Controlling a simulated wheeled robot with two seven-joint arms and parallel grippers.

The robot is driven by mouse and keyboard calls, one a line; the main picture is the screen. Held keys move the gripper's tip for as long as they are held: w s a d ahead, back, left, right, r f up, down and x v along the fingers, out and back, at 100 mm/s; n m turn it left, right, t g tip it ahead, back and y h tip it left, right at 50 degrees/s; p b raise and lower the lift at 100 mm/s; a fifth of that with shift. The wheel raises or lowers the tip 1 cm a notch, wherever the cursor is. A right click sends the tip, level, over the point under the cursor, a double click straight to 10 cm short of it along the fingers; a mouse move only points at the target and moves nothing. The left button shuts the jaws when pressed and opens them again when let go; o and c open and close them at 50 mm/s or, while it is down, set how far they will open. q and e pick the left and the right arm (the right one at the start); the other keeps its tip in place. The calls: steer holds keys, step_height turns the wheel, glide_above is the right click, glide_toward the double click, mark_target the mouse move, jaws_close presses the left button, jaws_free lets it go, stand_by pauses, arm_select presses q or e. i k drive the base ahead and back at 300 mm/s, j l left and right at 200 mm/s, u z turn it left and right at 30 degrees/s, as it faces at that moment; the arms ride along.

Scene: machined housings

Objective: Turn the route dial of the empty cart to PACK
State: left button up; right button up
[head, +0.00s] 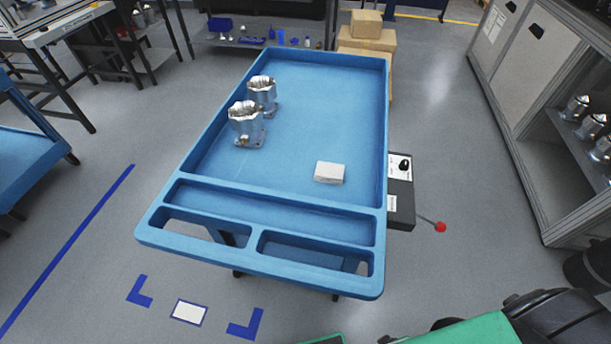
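A blue cart (283,188) stands in the middle of the view and is not empty. Two shiny metal housings (246,127) and a small white block (329,172) are in its tray. A black box (401,213) is on the cart's right side, with a black dial knob (404,164) on a white plate. The plate's lettering and the knob's setting are too small to read. A second blue cart (22,160) is cut off at the left edge; the part in view looks bare, and no dial shows on it. Neither gripper is in view.
A lever with a red ball (440,227) sticks out right of the box. A grey cabinet (520,120) with metal parts stands at the right. Cardboard boxes (367,38) are behind the cart. Blue floor marks (245,325) lie in front. Floor between cart and cabinet is clear.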

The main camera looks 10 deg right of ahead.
mark_target(404, 165)
steer(key=z, duration=1.3)
